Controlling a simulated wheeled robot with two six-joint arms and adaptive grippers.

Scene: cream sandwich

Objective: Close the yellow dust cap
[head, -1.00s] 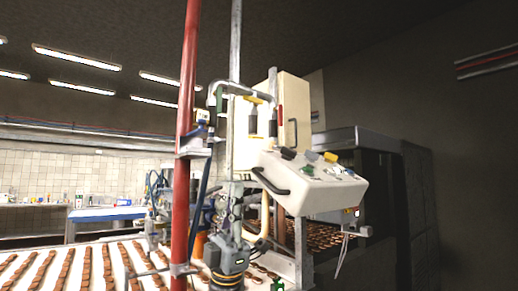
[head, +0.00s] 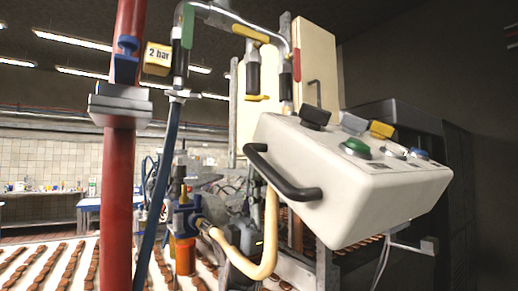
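A white sloped control box (head: 355,205) stands at the right of centre. A yellow block-like piece (head: 381,129), which looks like the yellow dust cap, stands up at the box's back edge. A grey piece (head: 352,123) and a black piece (head: 315,116) stand in the same row to its left. I cannot tell from this angle how the yellow piece is hinged or what lies under it. Neither of my grippers shows in the head view.
A black handle (head: 283,175) sticks out from the box's left side. Green (head: 356,148) and blue (head: 419,154) buttons sit on its top. A red post (head: 119,200) and blue hose (head: 163,170) stand at left. A cream hose (head: 264,255) curves below.

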